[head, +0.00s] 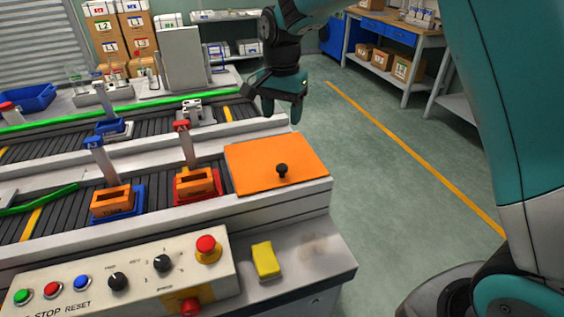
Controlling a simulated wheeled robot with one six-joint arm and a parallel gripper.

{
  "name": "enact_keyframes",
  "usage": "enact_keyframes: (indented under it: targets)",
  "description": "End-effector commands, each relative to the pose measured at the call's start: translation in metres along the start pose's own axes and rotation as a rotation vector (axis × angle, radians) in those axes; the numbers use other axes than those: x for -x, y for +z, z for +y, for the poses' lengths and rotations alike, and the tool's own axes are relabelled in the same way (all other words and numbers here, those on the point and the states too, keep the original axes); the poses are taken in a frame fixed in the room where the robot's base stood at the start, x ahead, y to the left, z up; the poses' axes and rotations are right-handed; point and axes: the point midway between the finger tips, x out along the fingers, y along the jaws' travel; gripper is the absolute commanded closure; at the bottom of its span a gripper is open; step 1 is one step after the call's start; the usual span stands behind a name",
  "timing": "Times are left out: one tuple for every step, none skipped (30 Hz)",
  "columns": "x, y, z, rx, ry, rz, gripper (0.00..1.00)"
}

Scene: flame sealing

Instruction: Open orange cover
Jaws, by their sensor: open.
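The orange cover (262,164) lies flat and closed over the right end of the near conveyor line. A black knob (282,170) stands up from it, right of its middle. My gripper (280,112) is open and empty, pointing down above and behind the cover's far edge. It is apart from the cover and the knob. What lies under the cover is hidden.
Orange blocks sit in a blue tray (136,202) and a red tray (179,198) left of the cover. A control panel (130,282) with buttons and a yellow block (266,262) are in front. Open floor (370,170) lies to the right.

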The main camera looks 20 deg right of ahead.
Motion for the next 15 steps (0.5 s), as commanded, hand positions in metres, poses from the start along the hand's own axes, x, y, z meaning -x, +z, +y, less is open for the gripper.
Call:
enact_keyframes:
  targets:
    - [-0.011,0.001,0.001,0.001,0.005,-0.004,0.41]
    - [-0.017,0.001,0.001,0.002,0.006,-0.004,0.41]
    - [-0.026,0.001,0.001,0.002,0.005,-0.004,0.41]
    - [-0.033,0.001,0.001,0.003,0.005,-0.004,0.41]
    - [-0.040,0.001,0.001,0.003,0.006,-0.004,0.41]
    - [-0.049,0.001,0.001,0.003,0.006,-0.004,0.41]
    - [-0.056,0.001,0.001,0.003,0.005,-0.004,0.41]
    - [-0.063,0.001,0.001,0.004,0.005,-0.004,0.41]
    - [-0.072,0.002,0.001,0.004,0.005,-0.004,0.41]
    - [-0.079,0.002,0.001,0.004,0.005,-0.004,0.41]
    - [-0.086,0.002,0.001,0.004,0.005,-0.004,0.41]
    - [-0.095,0.002,0.001,0.004,0.005,-0.004,0.41]
    - [-0.101,0.002,0.001,0.004,0.004,-0.003,0.41]
    - [-0.107,0.002,0.001,0.005,0.004,-0.004,0.41]
    - [-0.115,0.002,0.001,0.005,0.003,-0.003,0.41]
